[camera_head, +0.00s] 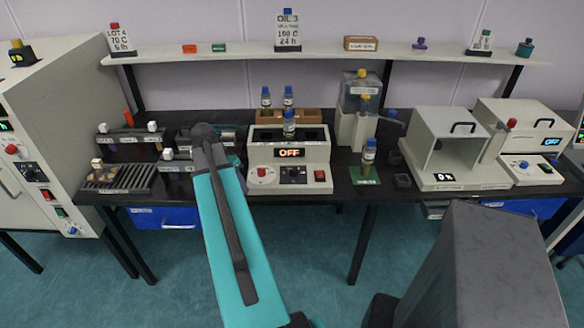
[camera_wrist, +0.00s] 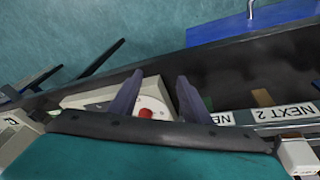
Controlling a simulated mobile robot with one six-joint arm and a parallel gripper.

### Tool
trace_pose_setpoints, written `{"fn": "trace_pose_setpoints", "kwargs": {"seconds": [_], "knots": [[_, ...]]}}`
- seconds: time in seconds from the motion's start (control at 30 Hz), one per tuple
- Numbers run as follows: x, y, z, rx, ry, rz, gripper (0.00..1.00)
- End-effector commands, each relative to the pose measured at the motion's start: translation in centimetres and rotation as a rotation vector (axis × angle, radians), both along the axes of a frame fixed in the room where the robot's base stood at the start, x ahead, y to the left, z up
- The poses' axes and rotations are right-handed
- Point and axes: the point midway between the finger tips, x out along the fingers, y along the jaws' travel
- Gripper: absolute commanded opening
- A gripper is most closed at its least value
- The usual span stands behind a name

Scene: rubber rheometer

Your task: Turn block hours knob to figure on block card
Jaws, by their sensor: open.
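The pale block heater (camera_head: 288,178) stands mid-bench with its display reading OFF. Its front has a red knob (camera_head: 262,172) on a white dial at left, a dark dial panel (camera_head: 293,173) in the middle and a red switch (camera_head: 320,175) at right. I cannot read which is the hours knob. A card (camera_head: 288,32) on the shelf above reads OIL 3, 150 C, 24 h. In the wrist view my gripper (camera_wrist: 160,76) is open; a red knob (camera_wrist: 146,113) on a white dial shows between its fingers, contact unclear. My arm hides the gripper in the head view.
Blue-capped bottles (camera_head: 289,123) stand in and behind the heater. Labelled racks (camera_head: 118,178) lie to its left; a bottle (camera_head: 369,150) on a green mat stands to its right. A blue drawer (camera_head: 165,217) hangs below the bench. The floor in front shows free room.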

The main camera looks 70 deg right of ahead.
Motion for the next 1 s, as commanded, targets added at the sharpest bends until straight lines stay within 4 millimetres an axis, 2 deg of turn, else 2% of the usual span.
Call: {"fn": "trace_pose_setpoints", "kwargs": {"seconds": [0.03,0.2,0.4,0.5,0.67,1.0], "knots": [[-1.3,-1.6,1.5,-0.017,-0.012,-0.033,0.44],[-5.6,-5.9,5.9,-0.071,-0.048,-0.132,0.44],[-10.3,-9.5,10.3,-0.127,-0.076,-0.227,0.44],[-11.8,-10.5,11.5,-0.142,-0.083,-0.255,0.44],[-12.8,-11.0,12.4,-0.155,-0.088,-0.273,0.44],[-12.8,-11.1,12.3,-0.155,-0.088,-0.273,0.44]]}}
